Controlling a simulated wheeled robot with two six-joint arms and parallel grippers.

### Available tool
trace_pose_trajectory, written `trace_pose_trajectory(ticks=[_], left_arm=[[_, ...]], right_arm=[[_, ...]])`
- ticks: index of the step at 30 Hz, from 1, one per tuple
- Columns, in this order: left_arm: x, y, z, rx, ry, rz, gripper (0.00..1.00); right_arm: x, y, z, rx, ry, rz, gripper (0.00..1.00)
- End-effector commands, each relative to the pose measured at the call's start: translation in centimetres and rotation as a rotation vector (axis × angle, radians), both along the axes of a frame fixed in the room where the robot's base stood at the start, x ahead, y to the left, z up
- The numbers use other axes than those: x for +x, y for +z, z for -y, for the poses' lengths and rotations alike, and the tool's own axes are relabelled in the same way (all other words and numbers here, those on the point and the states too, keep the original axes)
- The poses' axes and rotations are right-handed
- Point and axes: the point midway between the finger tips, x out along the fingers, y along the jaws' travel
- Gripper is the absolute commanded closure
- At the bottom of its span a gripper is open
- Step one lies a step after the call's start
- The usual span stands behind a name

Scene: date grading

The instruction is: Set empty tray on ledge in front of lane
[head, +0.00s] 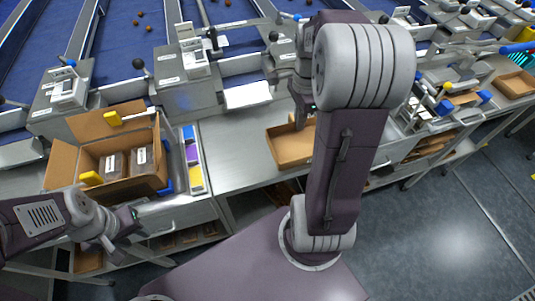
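A shallow, empty tan tray (291,158) sits on the steel ledge (232,150) in front of a lane, to the right of the open carton. My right gripper (301,114) points down at the tray's back edge. My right arm hides the tray's right part, and I cannot tell whether the fingers are closed on the rim. My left gripper (114,246) is at the lower left, in front of the bench and below the open carton, with nothing seen in it. Its finger gap is too small to judge.
An open cardboard carton (88,143) with dark packs stands on the left of the bench. Coloured cards (194,176) lie next to it. A lane chute (247,95) and metal boxes (186,80) stand behind the ledge. Another tan tray (515,84) is far right. Floor is clear at right.

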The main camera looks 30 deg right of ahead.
Motion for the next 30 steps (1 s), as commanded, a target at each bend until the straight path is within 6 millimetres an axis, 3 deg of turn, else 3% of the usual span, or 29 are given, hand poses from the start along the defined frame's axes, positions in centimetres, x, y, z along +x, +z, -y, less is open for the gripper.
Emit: trace_pose_trajectory(ticks=[6, 12, 19, 25, 30], left_arm=[[0.0, -0.1, 0.0, 0.000, 0.000, 0.000, 0.64], [0.0, -0.1, 0.0, 0.000, 0.000, 0.000, 0.64], [0.0, -0.1, 0.0, 0.000, 0.000, 0.000, 0.64], [0.0, -0.5, 0.0, 0.000, 0.000, 0.000, 0.64], [0.0, -0.5, 0.0, 0.000, 0.000, 0.000, 0.64]], right_arm=[[4.3, -3.5, -4.0, 0.002, 0.011, -0.005, 1.00], [7.6, -6.0, -6.8, 0.000, 0.006, -0.002, 1.00], [8.3, -6.9, -7.5, 0.000, 0.003, 0.000, 1.00], [8.2, -10.2, -7.5, 0.001, 0.003, -0.003, 1.00], [8.2, -10.6, -7.5, 0.000, 0.003, 0.000, 1.00]])
